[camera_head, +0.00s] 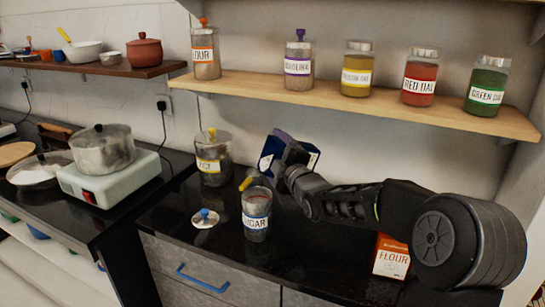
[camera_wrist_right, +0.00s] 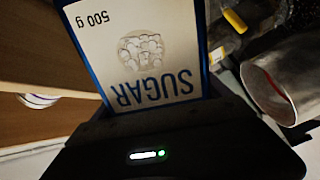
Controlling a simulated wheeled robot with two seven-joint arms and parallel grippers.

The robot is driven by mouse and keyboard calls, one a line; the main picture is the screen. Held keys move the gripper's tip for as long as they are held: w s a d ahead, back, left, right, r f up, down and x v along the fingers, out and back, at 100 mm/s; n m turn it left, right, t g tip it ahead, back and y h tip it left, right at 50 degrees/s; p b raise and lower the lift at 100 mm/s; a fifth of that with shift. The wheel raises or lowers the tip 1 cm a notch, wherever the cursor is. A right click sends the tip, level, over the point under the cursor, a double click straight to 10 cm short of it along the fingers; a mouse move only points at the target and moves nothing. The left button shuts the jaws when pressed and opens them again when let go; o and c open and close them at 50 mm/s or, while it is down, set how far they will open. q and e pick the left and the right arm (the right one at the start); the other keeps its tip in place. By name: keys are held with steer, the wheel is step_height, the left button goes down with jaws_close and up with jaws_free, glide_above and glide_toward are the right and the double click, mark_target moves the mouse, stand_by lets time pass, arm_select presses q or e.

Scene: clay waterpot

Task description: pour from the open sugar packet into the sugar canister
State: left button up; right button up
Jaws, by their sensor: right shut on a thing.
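The sugar packet (camera_head: 268,152), dark blue and white, is tilted at the end of my right arm, up and right of the canister in the head view. My right gripper (camera_head: 291,163) is shut on it. In the wrist view the packet (camera_wrist_right: 150,50) shows its "SUGAR" face upside down; its opening is not visible. An open vessel mouth (camera_wrist_right: 270,85), likely the canister's, shows right of the packet in the wrist view. My left gripper is not in view.
A lid with a blue knob (camera_head: 205,217) lies left of the canister. A lidded yellow-label jar (camera_head: 212,160) stands behind. A flour packet (camera_head: 390,258) stands at right near my arm. A shelf (camera_head: 340,99) with several jars runs above.

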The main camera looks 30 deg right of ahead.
steer(key=shift+a+f+n+b, duration=0.2)
steer(key=shift+n+b, duration=0.8)
steer(key=shift+b, duration=0.45)
steer(key=shift+b, duration=0.6)
steer(key=shift+a+r+n+b, duration=0.15)
steer(key=shift+n+b, duration=0.25)
steer(key=shift+b, duration=0.35)
stand_by(1.1)
steer(key=shift+b, duration=0.3)
steer(key=shift+n+b, duration=0.3)
steer(key=shift+b, duration=0.1)
stand_by(0.6)
steer(key=shift+a+r, duration=0.1)
steer(key=shift+b, duration=0.35)
stand_by(0.5)
